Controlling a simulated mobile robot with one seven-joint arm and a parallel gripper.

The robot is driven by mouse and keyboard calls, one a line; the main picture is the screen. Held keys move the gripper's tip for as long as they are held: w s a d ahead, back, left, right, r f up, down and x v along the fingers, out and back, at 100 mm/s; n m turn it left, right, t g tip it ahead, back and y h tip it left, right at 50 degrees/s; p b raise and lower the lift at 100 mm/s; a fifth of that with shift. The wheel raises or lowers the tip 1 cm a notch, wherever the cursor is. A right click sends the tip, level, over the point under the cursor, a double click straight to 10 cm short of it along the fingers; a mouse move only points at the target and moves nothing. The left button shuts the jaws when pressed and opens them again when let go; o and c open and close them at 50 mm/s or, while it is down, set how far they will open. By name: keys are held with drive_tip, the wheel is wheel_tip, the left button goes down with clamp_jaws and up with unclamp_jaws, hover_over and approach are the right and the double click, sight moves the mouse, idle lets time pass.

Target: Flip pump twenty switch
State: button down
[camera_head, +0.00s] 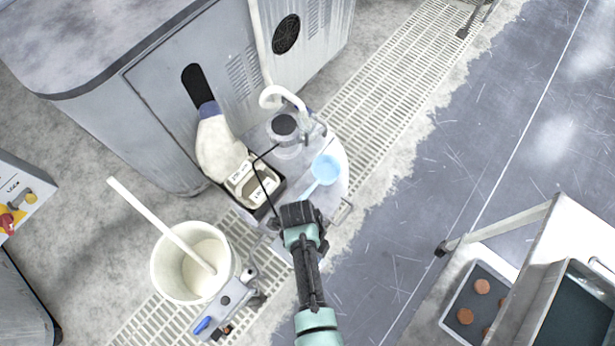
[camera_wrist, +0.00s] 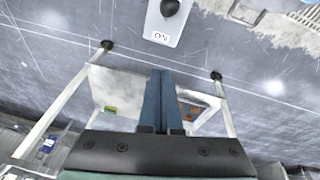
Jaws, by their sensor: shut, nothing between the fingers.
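In the wrist view a grey switch plate (camera_wrist: 163,30) shows at the top edge, with a dark rounded knob (camera_wrist: 171,7) and an ON label that appears upside down. The rest of the plate is cut off. My gripper (camera_wrist: 161,74) has its two blue fingers shut together with nothing between them, apart from the plate in the picture.
A white bucket (camera_head: 164,270) with a stick stands at lower left, beside a bracket with a blue lever (camera_head: 203,325). A grey cabinet (camera_head: 150,110) stands behind. A cart (camera_head: 545,240) is at right; open floor lies between.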

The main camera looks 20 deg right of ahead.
drive_tip(key=w+a+r, duration=0.2)
drive_tip(key=w+r, duration=0.2)
drive_tip(key=r, duration=0.3)
drive_tip(key=shift+r, duration=0.25)
drive_tip(key=shift+w, duration=0.1)
